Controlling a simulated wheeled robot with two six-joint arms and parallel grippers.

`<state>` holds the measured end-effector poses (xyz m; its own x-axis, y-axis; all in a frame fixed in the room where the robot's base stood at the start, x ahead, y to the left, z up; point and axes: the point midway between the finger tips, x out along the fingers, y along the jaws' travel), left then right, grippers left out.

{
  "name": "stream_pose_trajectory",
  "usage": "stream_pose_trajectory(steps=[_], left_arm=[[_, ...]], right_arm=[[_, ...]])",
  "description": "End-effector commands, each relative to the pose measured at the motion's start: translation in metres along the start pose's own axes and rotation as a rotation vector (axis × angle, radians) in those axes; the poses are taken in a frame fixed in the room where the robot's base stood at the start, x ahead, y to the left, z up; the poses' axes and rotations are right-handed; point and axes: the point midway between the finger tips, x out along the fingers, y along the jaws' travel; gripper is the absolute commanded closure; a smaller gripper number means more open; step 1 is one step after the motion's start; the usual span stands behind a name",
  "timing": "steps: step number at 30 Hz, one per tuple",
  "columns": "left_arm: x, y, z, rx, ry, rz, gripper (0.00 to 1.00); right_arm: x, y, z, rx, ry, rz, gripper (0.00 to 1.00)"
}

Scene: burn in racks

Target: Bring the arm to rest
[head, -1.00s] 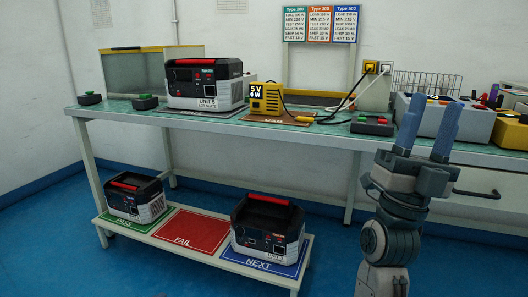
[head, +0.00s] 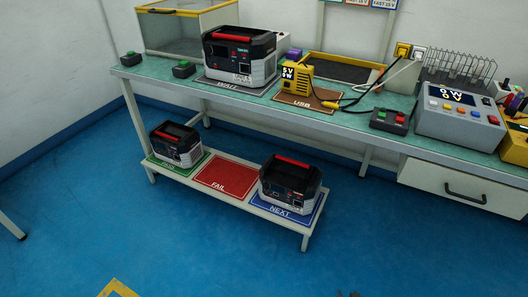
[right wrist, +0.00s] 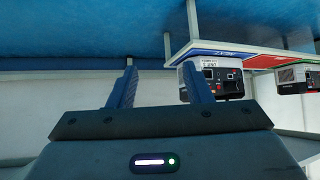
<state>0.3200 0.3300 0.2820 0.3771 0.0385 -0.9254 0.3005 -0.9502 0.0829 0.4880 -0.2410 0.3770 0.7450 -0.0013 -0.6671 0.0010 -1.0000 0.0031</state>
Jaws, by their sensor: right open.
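My right gripper (right wrist: 158,72) is open and empty in the right wrist view, with two blue fingers apart and nothing between them. That view appears upside down. In the head view only a small dark bit at the bottom edge (head: 348,294) shows, apparently of my right arm or gripper. It is low, well in front of the rack and the bench. My left gripper is not in view.
The green-topped bench (head: 340,117) carries a power unit (head: 240,58), a yellow USB tester (head: 296,86) and a grey meter box (head: 458,120). A low rack (head: 190,183) holds units on PASS and NEXT; the red FAIL mat (head: 225,178) is empty. The blue floor in front is largely clear.

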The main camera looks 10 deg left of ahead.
Motion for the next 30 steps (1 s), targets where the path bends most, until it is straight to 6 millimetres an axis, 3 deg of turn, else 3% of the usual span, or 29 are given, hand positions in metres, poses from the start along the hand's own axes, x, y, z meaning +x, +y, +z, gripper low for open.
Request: stream_pose_trajectory(steps=[1, 6, 9, 12, 15, 18, 30], left_arm=[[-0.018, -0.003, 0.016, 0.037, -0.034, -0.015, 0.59], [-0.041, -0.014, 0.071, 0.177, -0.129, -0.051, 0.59], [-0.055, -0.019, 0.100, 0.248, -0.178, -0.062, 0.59], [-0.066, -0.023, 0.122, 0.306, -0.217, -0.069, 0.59], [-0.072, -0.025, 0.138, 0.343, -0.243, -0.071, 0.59], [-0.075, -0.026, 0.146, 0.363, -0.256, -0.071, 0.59], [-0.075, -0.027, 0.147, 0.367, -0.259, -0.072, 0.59]], right_arm=[[-0.022, 0.008, 0.032, -0.009, -0.093, 0.006, 0.55], [-0.081, 0.031, 0.146, -0.034, -0.367, 0.025, 0.55], [-0.121, 0.044, 0.201, -0.045, -0.504, 0.036, 0.55], [-0.155, 0.054, 0.242, -0.054, -0.609, 0.045, 0.55], [-0.179, 0.061, 0.268, -0.058, -0.677, 0.051, 0.55], [-0.191, 0.065, 0.282, -0.061, -0.712, 0.054, 0.55], [-0.193, 0.065, 0.284, -0.062, -0.719, 0.055, 0.55]])
